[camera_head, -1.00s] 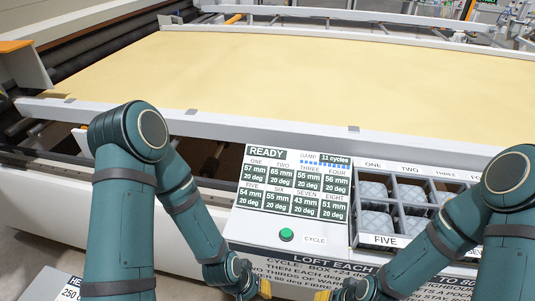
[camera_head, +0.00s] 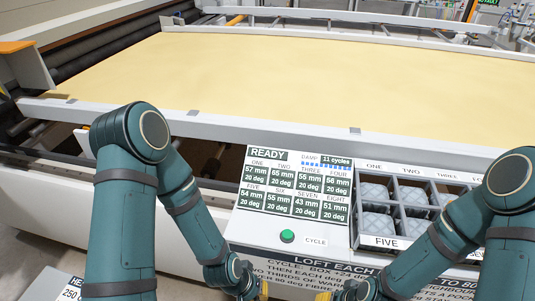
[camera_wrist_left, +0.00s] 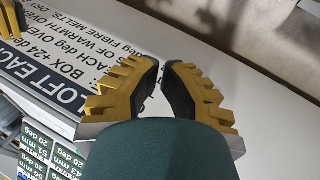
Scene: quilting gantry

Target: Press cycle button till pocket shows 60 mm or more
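The green cycle button (camera_head: 287,236) sits on the white control panel (camera_head: 262,233), left of the word CYCLE. The display (camera_head: 293,183) reads READY and 11 cycles. ONE reads 57 mm, FOUR 56, FIVE 54, SEVEN 43 and EIGHT 51, each at 20 deg; TWO looks like 65 but is small. My left gripper (camera_head: 256,291) is below the button, apart from it and cut by the frame. In the left wrist view my left gripper (camera_wrist_left: 162,68) has a narrow gap between its fingers, with nothing in it. My right gripper (camera_head: 338,295) is mostly out of frame.
A box of pockets (camera_head: 352,232) holding pale quilted pads stands right of the display, partly behind my right arm. A printed instruction label (camera_head: 330,268) lies below the button. The wide yellow quilting bed (camera_head: 290,80) lies behind a white rail (camera_head: 270,128).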

